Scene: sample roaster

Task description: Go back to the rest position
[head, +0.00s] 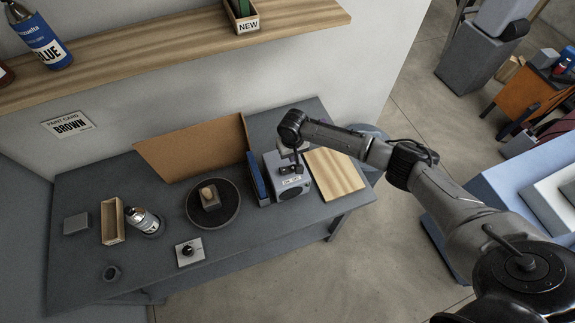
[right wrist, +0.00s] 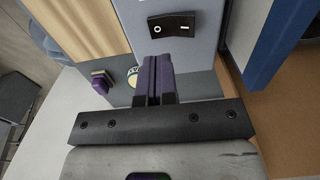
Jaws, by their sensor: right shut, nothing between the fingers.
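My right arm reaches in from the right in the head view, and my right gripper (head: 298,166) is over the grey box (head: 290,189) on the workbench. In the right wrist view the dark purple fingers of the right gripper (right wrist: 158,62) are shut with nothing between them. They point at the grey box (right wrist: 200,50), just below its black rocker switch (right wrist: 172,25), marked O and I. I cannot tell whether the fingertips touch the box. My left gripper is in neither view.
On the workbench (head: 90,200) stand a blue panel (head: 257,180), a wooden board (head: 335,174), a round dark turntable (head: 230,214), a spray can (head: 144,221), a wooden tray (head: 104,228) and a small knob box (head: 189,251). A shelf (head: 180,40) runs above. Open floor (head: 300,262) lies in front.

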